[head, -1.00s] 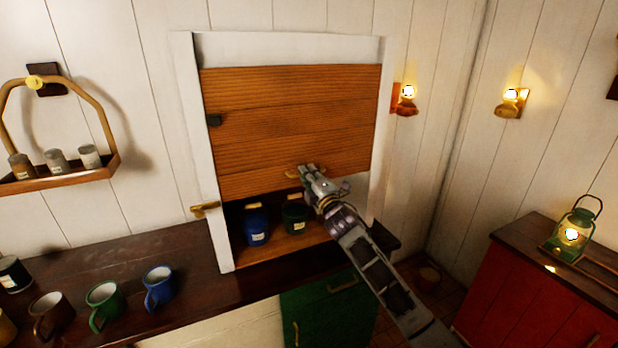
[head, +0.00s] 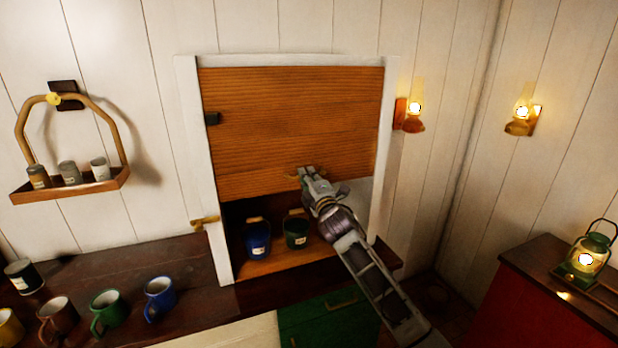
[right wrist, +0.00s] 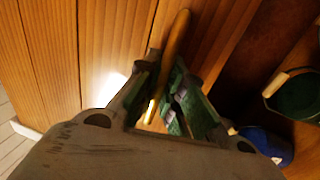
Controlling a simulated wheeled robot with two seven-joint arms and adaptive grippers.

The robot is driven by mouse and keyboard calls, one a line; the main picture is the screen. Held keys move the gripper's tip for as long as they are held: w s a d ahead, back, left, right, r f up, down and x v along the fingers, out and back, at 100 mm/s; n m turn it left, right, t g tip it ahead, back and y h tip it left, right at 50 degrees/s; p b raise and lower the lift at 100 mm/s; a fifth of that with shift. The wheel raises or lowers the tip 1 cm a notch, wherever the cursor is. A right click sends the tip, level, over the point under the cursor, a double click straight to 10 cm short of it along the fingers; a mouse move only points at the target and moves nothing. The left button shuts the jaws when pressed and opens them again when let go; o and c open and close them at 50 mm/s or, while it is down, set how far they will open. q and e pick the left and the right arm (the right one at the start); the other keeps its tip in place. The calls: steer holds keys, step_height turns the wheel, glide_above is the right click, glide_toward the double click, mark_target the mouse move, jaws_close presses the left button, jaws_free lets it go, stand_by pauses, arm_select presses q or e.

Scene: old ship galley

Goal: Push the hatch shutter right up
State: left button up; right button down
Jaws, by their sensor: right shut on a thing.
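The hatch shutter (head: 290,125) is a wooden plank panel in a white frame (head: 186,150). Its top edge is close under the frame's top bar, and its lower edge hangs above an open gap. A small brass handle (head: 292,174) sits low on the shutter. My right gripper (head: 307,172) is shut on this handle. In the right wrist view the gripper (right wrist: 163,90) has the brass handle (right wrist: 177,40) between its fingers, against the planks. My left gripper is not in view.
A blue pail (head: 258,240) and a green pail (head: 296,231) stand in the opening below the shutter. Mugs (head: 160,298) stand on the left counter. Wall lamps (head: 412,112) hang at right.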

steer(key=shift+r, duration=0.45)
steer(key=c, duration=1.6)
jaws_free()
steer(key=shift+c, duration=0.2)
steer(key=shift+o, duration=0.6)
steer(key=shift+f, duration=0.1)
steer(key=shift+f, duration=0.15)
steer(key=shift+s, duration=0.1)
steer(key=v, duration=1.2)
